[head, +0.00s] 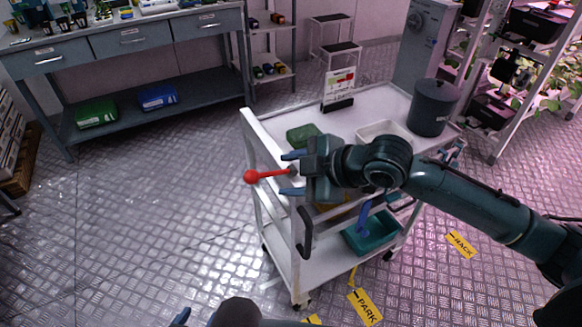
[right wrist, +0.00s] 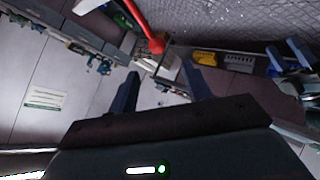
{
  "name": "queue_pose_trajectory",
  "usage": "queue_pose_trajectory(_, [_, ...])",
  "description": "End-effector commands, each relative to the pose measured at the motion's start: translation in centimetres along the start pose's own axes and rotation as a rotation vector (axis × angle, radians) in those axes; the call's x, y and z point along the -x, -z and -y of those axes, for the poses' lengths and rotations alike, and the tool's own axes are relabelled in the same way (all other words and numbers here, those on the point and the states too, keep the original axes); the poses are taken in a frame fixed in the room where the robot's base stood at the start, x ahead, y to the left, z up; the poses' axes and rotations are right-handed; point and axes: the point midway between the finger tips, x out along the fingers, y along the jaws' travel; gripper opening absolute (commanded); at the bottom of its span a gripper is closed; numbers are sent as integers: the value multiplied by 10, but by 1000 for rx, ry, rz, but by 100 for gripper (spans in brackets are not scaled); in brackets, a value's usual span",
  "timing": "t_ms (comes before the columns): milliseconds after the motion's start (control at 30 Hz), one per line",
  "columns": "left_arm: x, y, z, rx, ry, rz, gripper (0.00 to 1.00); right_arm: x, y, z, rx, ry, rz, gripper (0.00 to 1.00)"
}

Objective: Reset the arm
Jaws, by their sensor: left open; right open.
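My right arm reaches in from the right in the head view, its gripper (head: 291,175) level and pointing left over the near-left part of the white cart (head: 250,131). Its blue fingers are apart. A red rod with a ball end (head: 251,176) shows at these fingers and sticks out left; I cannot tell what it is fixed to. In the right wrist view the open fingers (right wrist: 160,88) have no object clamped between them, and the red ball (right wrist: 157,44) shows beyond. My left gripper (head: 181,317) is mostly cut off at the bottom edge of the head view.
The cart carries a dark pot (head: 434,108), a white tray (head: 372,131), a green item (head: 302,134) and a sign (head: 338,86). A teal bin (head: 372,234) is on its lower shelf. A workbench (head: 125,41) stands back left. The floor left of the cart is clear.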

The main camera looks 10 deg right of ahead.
Motion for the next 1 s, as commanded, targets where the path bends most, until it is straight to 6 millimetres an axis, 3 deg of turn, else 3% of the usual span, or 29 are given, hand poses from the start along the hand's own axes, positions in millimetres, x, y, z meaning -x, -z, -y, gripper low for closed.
queue_pose_trajectory(233, [0, 0, 0, 0, -1, 0, 46, -2, 0, 3, -11, -1, -5, 49])
queue_pose_trajectory(367, [1, 1, 0, 0, -1, 0, 46, -12, 2, 18, -93, -19, -39, 49])
queue_pose_trajectory(533, [3, 3, 0, 0, 0, 3, 46, -29, -3, 54, -331, -94, -97, 49])
queue_pose_trajectory(667, [4, 3, 1, 0, 3, 8, 46, -33, -20, 86, -540, -172, -104, 49])
queue_pose_trajectory(833, [5, 1, 2, 1, 7, 18, 46, -25, -58, 137, -803, -286, -47, 49])
queue_pose_trajectory(1000, [5, -3, 3, 4, 11, 32, 46, -3, -99, 194, -995, -386, 59, 49])
